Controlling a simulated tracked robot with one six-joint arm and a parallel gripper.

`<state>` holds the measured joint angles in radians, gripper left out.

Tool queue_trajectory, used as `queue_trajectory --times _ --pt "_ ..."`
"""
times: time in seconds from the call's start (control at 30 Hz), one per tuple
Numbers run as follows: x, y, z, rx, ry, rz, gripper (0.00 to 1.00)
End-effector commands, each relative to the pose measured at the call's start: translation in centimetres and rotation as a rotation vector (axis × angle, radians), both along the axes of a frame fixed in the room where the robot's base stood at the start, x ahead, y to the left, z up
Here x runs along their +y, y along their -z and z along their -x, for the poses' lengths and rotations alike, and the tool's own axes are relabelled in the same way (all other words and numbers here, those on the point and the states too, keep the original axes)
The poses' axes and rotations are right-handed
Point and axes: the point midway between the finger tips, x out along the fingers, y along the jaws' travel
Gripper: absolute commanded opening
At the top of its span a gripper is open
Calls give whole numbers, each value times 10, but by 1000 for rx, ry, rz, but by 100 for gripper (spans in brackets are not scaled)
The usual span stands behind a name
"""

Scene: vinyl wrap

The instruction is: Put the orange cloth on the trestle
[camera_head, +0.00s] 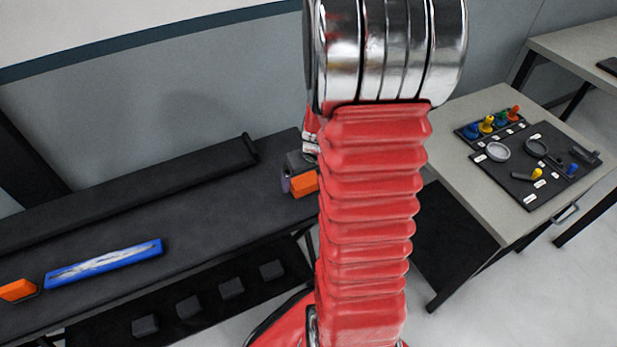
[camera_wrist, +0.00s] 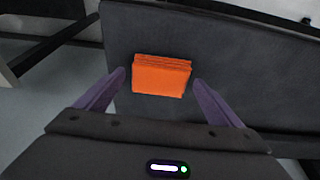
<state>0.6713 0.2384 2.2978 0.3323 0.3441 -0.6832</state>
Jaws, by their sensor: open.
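A folded orange cloth (camera_wrist: 161,75) lies on the dark bench top (camera_wrist: 240,75) in the wrist view, near the bench's end. My gripper (camera_wrist: 158,80) is open, with one purple finger on each side of the cloth. Gaps show between the fingers and the cloth, and I cannot tell how high the fingers are. In the head view an orange block-like piece (camera_head: 304,184), which looks like the same cloth, shows beside my arm. A purple finger shows at its left, and my red arm hides much of that area. I cannot tell which piece of furniture is the trestle.
A blue tray (camera_head: 104,263) and another orange item (camera_head: 17,290) lie on the bench at the left. A dark roll (camera_head: 130,183) runs along its back. A grey table (camera_head: 465,180) at the right holds a black board with small coloured tools (camera_head: 535,165).

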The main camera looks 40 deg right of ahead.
Motion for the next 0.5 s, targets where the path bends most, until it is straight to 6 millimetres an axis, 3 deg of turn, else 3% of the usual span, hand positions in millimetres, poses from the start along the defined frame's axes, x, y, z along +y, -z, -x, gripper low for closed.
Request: queue_trajectory --times 0.5 --pt "4 -54 15 -2 0 3 88"
